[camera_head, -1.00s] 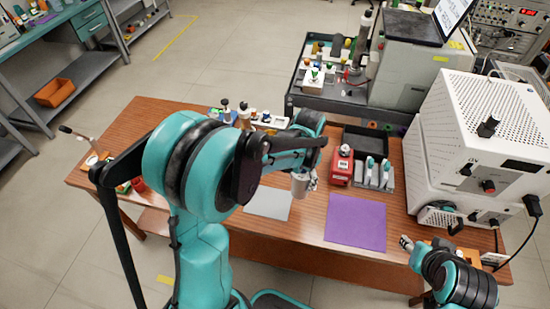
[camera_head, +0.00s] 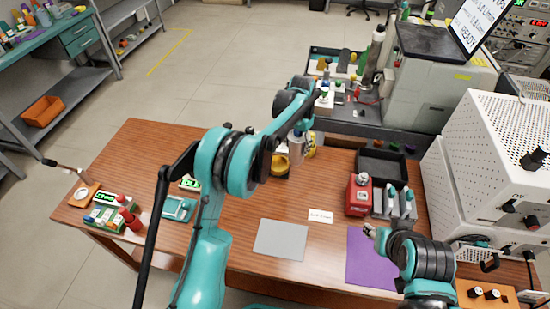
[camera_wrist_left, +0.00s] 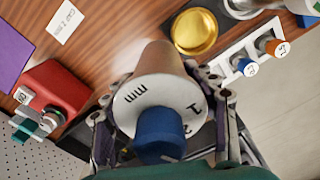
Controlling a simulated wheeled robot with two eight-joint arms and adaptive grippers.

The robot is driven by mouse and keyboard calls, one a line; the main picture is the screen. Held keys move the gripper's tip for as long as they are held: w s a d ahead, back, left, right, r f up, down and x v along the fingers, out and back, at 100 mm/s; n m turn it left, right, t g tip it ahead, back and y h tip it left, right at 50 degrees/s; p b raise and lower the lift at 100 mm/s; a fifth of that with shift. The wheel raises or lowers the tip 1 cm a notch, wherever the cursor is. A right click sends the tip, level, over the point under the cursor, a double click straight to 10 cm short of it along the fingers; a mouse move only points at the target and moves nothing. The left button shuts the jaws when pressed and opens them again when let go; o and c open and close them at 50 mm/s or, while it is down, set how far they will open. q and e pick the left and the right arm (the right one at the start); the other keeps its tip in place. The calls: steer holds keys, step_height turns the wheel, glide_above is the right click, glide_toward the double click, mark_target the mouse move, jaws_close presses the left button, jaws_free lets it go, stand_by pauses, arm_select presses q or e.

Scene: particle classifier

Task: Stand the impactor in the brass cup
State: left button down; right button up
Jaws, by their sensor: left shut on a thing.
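The impactor (camera_wrist_left: 165,85) is a metal cylinder with a white marked end and a blue knob, seen close up in the left wrist view. My left gripper (camera_head: 299,136) is shut around it; its fingers also show on both sides in the wrist view (camera_wrist_left: 160,100). In the head view the impactor (camera_head: 297,149) is partly hidden by my arm. The brass cup (camera_wrist_left: 197,32) is round, shallow and looks empty. In the head view the cup (camera_head: 281,163) is close beside the impactor, partly covered by my arm. My right gripper (camera_head: 371,231) is above the purple mat.
A white rack (camera_wrist_left: 245,58) with coloured caps lies beside the cup. The grey mat (camera_head: 280,240) is bare. A white perforated cabinet (camera_head: 505,150) stands at the right.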

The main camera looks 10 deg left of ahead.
arm_select(q)
steer(key=shift+w+a+f+b, duration=0.3)
steer(key=shift+a+f+b, duration=0.3)
steer(key=shift+a+f, duration=0.7)
steer(key=shift+w+a+f+b, duration=0.3)
steer(key=shift+a+f+b, duration=0.35)
steer(key=shift+a+f, duration=0.6)
steer(key=shift+w+a+f+b, duration=0.3)
steer(key=shift+a+f+b, duration=0.45)
steer(key=shift+f, duration=0.9)
steer(key=shift+a, duration=0.15)
steer(key=shift+f, duration=0.15)
steer(key=shift+c, duration=2.4)
jaws_free()
